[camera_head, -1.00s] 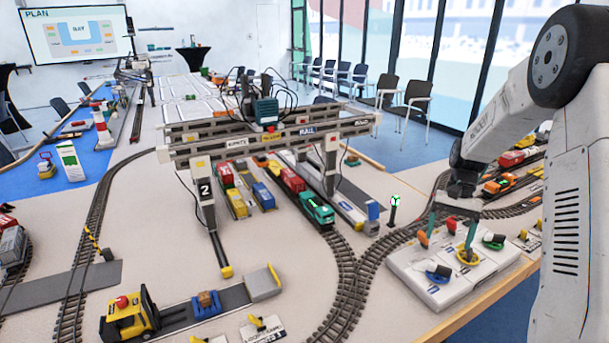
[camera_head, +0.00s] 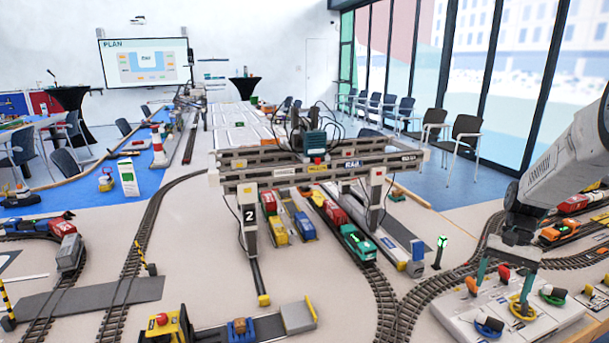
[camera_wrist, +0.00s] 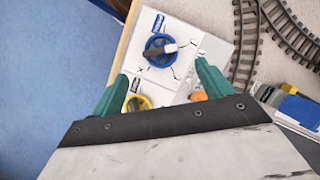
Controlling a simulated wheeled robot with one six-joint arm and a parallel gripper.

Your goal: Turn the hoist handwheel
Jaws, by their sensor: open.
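A white control panel (camera_head: 470,312) at the lower right of the head view carries a blue handwheel (camera_head: 489,326), a yellow one (camera_head: 521,308) and a green one (camera_head: 552,295). I cannot read which is the hoist handwheel. My gripper (camera_head: 503,288) is open with teal fingers, pointing down over the panel near the yellow wheel; contact is unclear. The yellow wheel (camera_wrist: 138,103) lies near the left finger, partly hidden.
Orange (camera_head: 471,285) and red (camera_head: 503,272) knobs stand along the panel's back. Curved track (camera_head: 440,290) runs left of it, with a small green signal (camera_head: 441,243). The gantry crane (camera_head: 315,165) spans wagons farther left. The table edge is close in the wrist view.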

